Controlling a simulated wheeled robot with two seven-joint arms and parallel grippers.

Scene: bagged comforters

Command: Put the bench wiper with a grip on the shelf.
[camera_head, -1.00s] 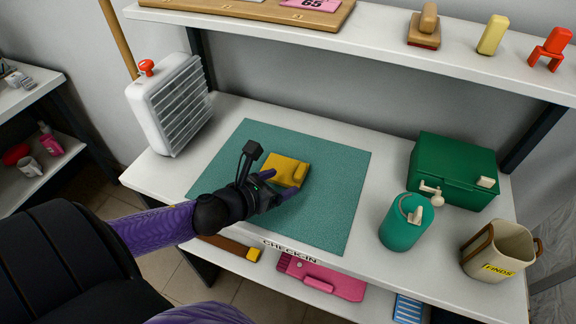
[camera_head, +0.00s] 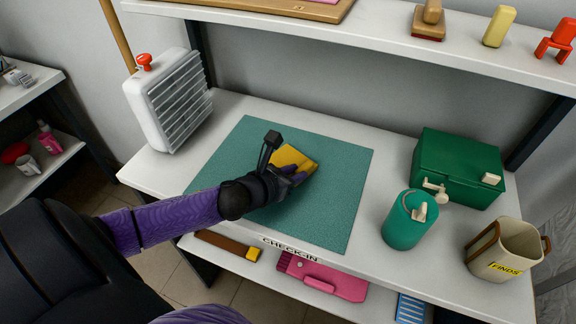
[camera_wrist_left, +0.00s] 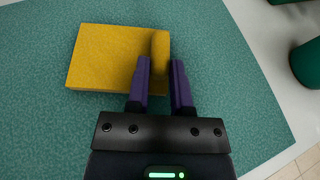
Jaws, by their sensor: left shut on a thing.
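The yellow bench wiper (camera_head: 290,156) is a flat block with a raised grip along one end. In the head view it is at the middle of the green mat (camera_head: 340,190), partly hidden by my left gripper (camera_head: 298,173). In the left wrist view, the purple fingers of my left gripper (camera_wrist_left: 161,75) are on either side of the wiper's grip (camera_wrist_left: 160,52), shut on it. The wiper (camera_wrist_left: 105,58) extends to the left of the fingers. Whether it touches the mat is hard to tell. The upper shelf (camera_head: 380,35) runs along the back. My right gripper is not in view.
On the upper shelf stand a wooden stamp (camera_head: 429,20), a yellow block (camera_head: 499,26) and a red stand (camera_head: 558,38). A green box (camera_head: 458,165), green canister (camera_head: 404,220) and beige mug (camera_head: 500,252) stand at right. A white heater (camera_head: 168,105) is at left.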

